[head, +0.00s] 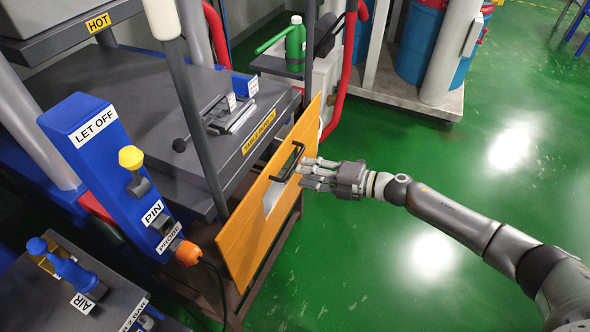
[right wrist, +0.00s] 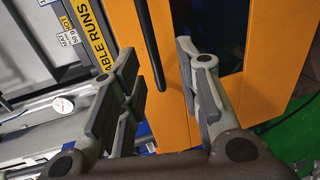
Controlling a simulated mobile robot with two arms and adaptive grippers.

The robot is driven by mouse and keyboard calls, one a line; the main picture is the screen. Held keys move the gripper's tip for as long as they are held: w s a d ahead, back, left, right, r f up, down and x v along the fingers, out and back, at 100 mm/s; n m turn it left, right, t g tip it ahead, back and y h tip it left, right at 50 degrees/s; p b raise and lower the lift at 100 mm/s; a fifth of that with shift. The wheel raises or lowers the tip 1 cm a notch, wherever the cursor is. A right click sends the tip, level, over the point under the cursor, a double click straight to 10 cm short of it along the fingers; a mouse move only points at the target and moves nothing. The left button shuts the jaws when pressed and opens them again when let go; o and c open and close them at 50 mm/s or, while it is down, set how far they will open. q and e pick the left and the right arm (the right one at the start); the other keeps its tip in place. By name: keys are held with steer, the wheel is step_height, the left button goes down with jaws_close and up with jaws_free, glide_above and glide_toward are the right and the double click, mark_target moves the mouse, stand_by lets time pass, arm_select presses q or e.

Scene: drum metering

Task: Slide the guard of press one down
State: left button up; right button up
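The guard (head: 240,232) is an orange panel with a window, standing tilted in the picture at the front of the press. It carries a black bar handle (head: 289,162). My right gripper (head: 306,173) comes in from the right, with its fingertips close to the handle. In the right wrist view the gripper (right wrist: 160,95) is open, and the black handle bar (right wrist: 149,42) shows in the gap between its fingers. I cannot tell whether they touch the bar. The orange guard (right wrist: 180,120) is behind it. My left gripper is not in view.
A blue post (head: 105,165) marked LET OFF, with a yellow knob (head: 131,158), stands left of the guard. An orange plug (head: 187,252) with a cable is below it. A green can (head: 295,45) stands behind. The green floor on the right is clear around my arm.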

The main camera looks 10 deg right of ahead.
steer(key=v, duration=0.6)
steer(key=shift+s+d, duration=0.2)
steer(key=d+f+m+t+h+p, duration=0.15)
steer(key=d+f+m+h, duration=0.25)
steer(key=f+m, duration=0.45)
steer(key=d+f+m+t+h, duration=0.2)
steer(key=d+f+m+h, duration=0.25)
steer(key=f, duration=0.65)
steer(key=s+d+f+m+g+h+p, duration=0.1)
steer(key=s+d+f+m+g+h, duration=0.1)
steer(key=s+f+m, duration=0.5)
steer(key=s+f+m+g+h, duration=0.2)
steer(key=s+f+g, duration=0.2)
steer(key=s+f, duration=1.15)
steer(key=s+a+f+m+g, duration=0.2)
steer(key=s, duration=1)
steer(key=s+a+f+m+g+p, duration=0.1)
steer(key=s+a+f+m+g, duration=0.1)
steer(key=s, duration=1.1)
steer(key=shift+a+f+m+g, duration=0.4)
steer(key=shift+a+f+g, duration=0.15)
steer(key=shift+a+g, duration=0.15)
